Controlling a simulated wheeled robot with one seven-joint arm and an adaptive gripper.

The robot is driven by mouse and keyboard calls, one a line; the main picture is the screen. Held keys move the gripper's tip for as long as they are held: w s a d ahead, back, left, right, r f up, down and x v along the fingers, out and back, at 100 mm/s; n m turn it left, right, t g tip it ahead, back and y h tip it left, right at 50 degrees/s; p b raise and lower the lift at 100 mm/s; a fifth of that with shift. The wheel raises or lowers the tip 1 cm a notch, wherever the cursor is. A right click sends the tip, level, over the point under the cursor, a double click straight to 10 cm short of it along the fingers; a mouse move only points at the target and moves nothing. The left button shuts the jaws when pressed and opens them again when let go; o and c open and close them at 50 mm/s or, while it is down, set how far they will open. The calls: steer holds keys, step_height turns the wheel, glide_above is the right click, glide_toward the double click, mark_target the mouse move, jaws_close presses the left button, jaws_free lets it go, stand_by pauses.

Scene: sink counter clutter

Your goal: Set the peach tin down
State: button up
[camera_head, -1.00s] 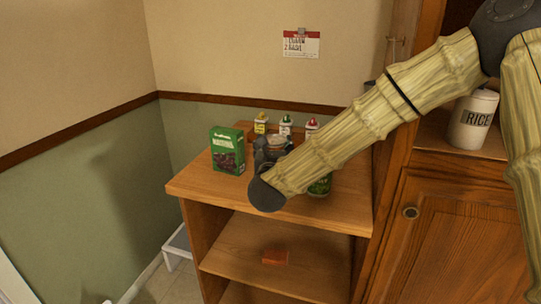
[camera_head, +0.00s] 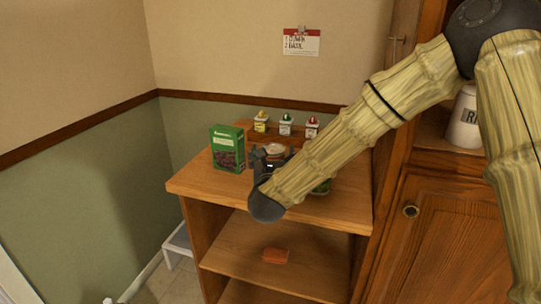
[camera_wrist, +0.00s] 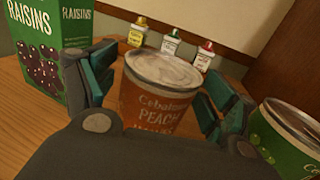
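The peach tin (camera_wrist: 160,105), orange-brown with a pale lid, stands between the two fingers of my gripper (camera_wrist: 160,90) in the wrist view. Its lower part is hidden by my gripper's body. A narrow gap shows between the left finger and the tin. The right finger is very close to the tin's right side. The fingers look spread, not clamped. In the head view only the tin's lid (camera_head: 275,148) shows clearly, above the wooden shelf top (camera_head: 200,185). My gripper (camera_head: 272,157) is over that top; the tin's base is hidden there.
A green raisins box (camera_head: 228,150) stands left of my gripper. Several small bottles (camera_head: 286,125) stand behind. A green tin (camera_wrist: 285,135) is close on the right. An orange-red block (camera_head: 275,256) lies on the lower shelf. The front left of the top is clear.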

steer(key=shift+r, duration=0.1)
steer(key=s, duration=0.4)
steer(key=s+b, duration=0.1)
steer(key=s, duration=0.7)
steer(key=shift+a+b, duration=0.35)
steer(key=shift+a, duration=0.05)
